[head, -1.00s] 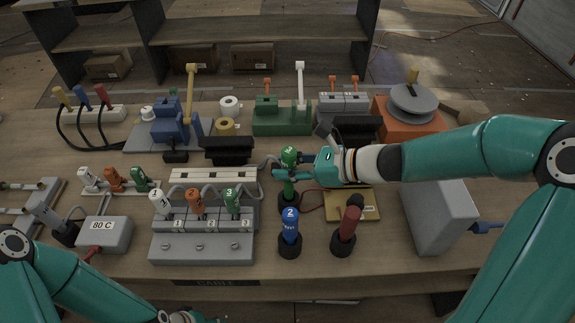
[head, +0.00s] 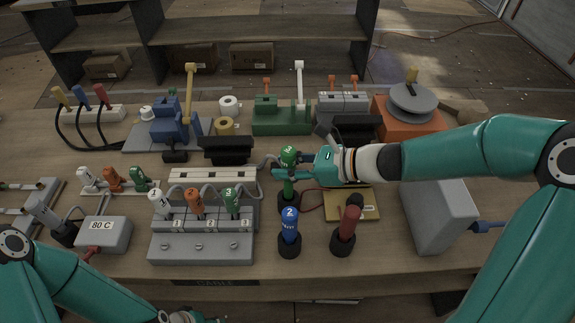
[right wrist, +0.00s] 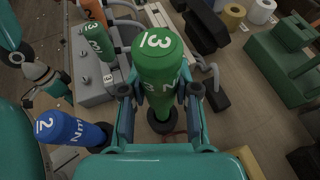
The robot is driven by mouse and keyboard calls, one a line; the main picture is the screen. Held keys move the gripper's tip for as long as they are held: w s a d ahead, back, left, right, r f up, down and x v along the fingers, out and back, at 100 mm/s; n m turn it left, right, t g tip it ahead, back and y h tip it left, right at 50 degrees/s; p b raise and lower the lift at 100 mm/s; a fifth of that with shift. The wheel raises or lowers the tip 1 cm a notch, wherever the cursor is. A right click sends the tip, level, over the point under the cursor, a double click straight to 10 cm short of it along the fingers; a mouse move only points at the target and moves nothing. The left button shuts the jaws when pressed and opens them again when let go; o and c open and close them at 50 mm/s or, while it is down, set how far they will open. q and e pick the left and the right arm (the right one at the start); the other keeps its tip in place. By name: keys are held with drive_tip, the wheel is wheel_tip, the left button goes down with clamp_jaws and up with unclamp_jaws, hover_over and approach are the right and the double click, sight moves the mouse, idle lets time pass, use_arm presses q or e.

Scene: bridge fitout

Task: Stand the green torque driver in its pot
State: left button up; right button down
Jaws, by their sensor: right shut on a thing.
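The green torque driver (head: 288,157), marked 3, stands roughly upright in my right gripper (head: 288,173). In the right wrist view the two fingers of the gripper (right wrist: 162,100) are shut around the body of the driver (right wrist: 157,62). A black pot (head: 288,204) is directly below the driver; it also shows in the right wrist view (right wrist: 166,122). The driver's lower end meets the pot's mouth in the picture, but I cannot tell how deep it sits. My left arm is low at the left, with its gripper cut off by the bottom edge.
A blue driver (head: 290,222) stands in a black pot in front, with a red-handled one (head: 348,226) to its right. A yellow board (head: 364,208) and grey box (head: 438,212) lie to the right.

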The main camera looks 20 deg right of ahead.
sight(288, 182)
drive_tip(key=shift+f, duration=0.2)
drive_tip(key=shift+f+b, duration=2.25)
drive_tip(key=shift+b, duration=0.1)
drive_tip(key=shift+f, duration=0.15)
drive_tip(key=c, duration=0.8)
unclamp_jaws()
drive_tip(key=shift+o, duration=0.2)
drive_tip(key=v, duration=1.2)
drive_tip(key=shift+f, duration=0.1)
